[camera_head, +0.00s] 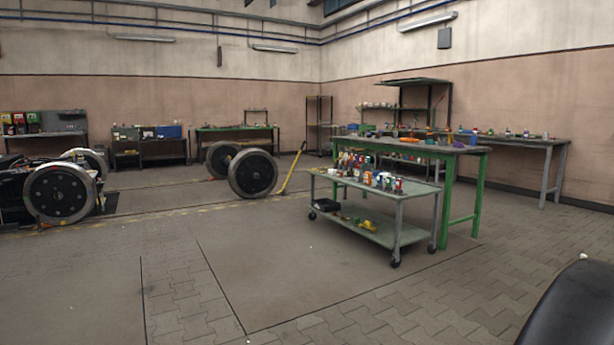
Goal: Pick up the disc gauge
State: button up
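I cannot make out a disc gauge in the head view; the small items on the tables are too small to tell apart. A green-legged workbench (470,151) stands right of centre with several small coloured items along its top. In front of it is a grey wheeled cart (398,227) with several bottles and cans (370,175) on its top. My gripper is not in view.
Wheelsets with large wheels (253,174) (60,194) stand at the left and centre, with a yellow bar (292,168) leaning nearby. Benches (549,142) line the walls. The paved floor (200,280) in front is clear. A dark rounded shape fills the lower right corner.

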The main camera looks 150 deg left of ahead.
aim_at(358, 174)
jog(key=u, duration=5.1)
jog(key=i, duration=2.45)
jog(key=u, duration=0.25)
jog(key=i, duration=1.95)
jog(key=z, duration=0.75)
jog(key=i, duration=2.15)
jog(key=z, duration=1.15)
jog(key=i, duration=0.85)
jog(key=z, duration=0.2)
